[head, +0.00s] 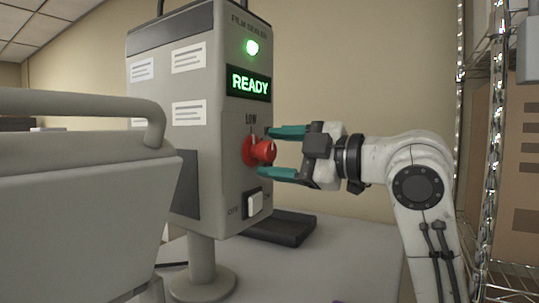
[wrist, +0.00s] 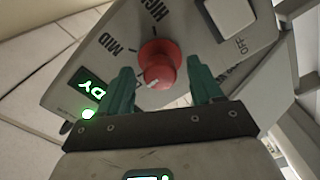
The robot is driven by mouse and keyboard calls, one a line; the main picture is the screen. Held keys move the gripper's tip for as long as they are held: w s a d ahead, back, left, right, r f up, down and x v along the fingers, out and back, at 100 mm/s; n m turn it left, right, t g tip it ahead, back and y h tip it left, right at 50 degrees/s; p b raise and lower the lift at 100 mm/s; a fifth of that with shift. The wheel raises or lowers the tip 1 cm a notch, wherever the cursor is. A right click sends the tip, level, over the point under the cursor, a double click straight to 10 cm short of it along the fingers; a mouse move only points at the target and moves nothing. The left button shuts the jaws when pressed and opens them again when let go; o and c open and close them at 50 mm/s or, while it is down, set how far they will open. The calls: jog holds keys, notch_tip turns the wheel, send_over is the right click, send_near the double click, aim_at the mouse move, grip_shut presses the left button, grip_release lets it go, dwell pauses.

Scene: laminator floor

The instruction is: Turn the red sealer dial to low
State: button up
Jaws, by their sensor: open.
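The red sealer dial (head: 260,151) sits on the front of the grey film sealer (head: 238,112), below the word LOW. In the wrist view, the dial (wrist: 158,66) has MID and HIGH printed beside it. Its white mark points down-left in that picture; LOW is not readable there. My gripper (head: 270,153) is open, one teal finger above the dial and one below. The wrist view shows my gripper (wrist: 163,80) with a finger on either side of the dial and gaps between.
A green lamp (head: 252,47) and a lit READY display (head: 249,84) are above the dial. A white rocker switch (head: 254,203) is below it. A dark tray (head: 276,228) lies on the grey table (head: 345,262). A wire rack (head: 490,150) stands at right.

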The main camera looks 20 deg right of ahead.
jog(key=b+v, duration=0.1)
jog(key=v, duration=0.7)
jog(key=shift+s+d, duration=0.2)
